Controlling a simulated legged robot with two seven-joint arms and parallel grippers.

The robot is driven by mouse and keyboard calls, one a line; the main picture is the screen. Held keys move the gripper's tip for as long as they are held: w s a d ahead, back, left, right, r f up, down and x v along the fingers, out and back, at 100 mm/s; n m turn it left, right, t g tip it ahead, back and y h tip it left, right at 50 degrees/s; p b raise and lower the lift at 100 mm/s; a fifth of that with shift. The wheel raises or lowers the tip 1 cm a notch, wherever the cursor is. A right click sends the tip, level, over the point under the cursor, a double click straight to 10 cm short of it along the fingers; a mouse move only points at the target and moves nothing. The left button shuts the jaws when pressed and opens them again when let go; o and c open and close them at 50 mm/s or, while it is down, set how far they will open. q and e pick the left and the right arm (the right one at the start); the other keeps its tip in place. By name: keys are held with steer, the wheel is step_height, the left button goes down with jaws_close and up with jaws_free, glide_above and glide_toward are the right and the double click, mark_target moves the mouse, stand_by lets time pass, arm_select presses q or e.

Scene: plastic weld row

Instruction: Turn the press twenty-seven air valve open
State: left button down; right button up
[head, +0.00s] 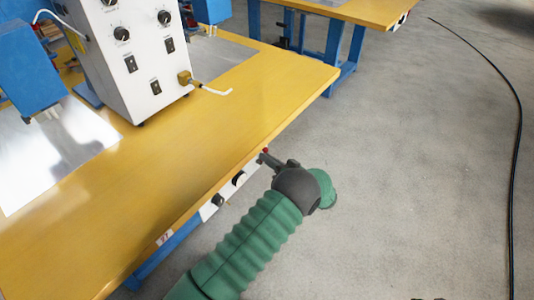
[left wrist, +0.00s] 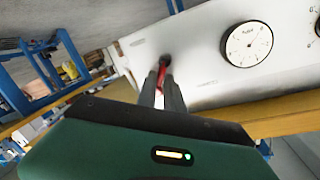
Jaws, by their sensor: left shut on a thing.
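My left gripper (head: 268,158) is at the front edge of the yellow table, at the right end of a white panel (head: 228,190) mounted under that edge. In the left wrist view its fingers (left wrist: 166,88) are shut on a small red valve handle (left wrist: 158,72) with a dark knob on the panel face. The fingers hide part of the handle, so its exact angle is hard to tell. A round white gauge (left wrist: 246,44) sits on the panel to the right of the handle. A label reading 27 (head: 165,238) is on the table edge.
The yellow table (head: 190,150) carries a white control box (head: 135,60) with knobs and switches, a blue press head (head: 28,65) and metal sheets (head: 60,150). Another yellow table (head: 350,10) stands behind. A black hose (head: 515,150) lies on the open grey floor at right.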

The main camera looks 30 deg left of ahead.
arm_select(q)
steer(key=m, duration=0.3)
steer(key=w+f+m+g, duration=0.1)
steer(key=m, duration=0.1)
steer(key=w+m+g, duration=0.1)
steer(key=m, duration=0.2)
steer(key=shift+w+d+f+m+h, duration=0.1)
steer(key=shift+f+m+h, duration=0.2)
steer(key=shift+f, duration=0.05)
arm_select(e)
steer(key=shift+s+r, duration=0.1)
steer(key=shift+r, duration=0.3)
arm_select(q)
steer(key=c, duration=1.7)
jaws_free()
steer(key=shift+o, duration=1.1)
steer(key=shift+w+f, duration=0.15)
steer(key=shift+f, duration=0.1)
steer(key=shift+g, duration=0.3)
arm_select(e)
steer(key=shift+w+f, duration=0.15)
steer(key=shift+w, duration=0.05)
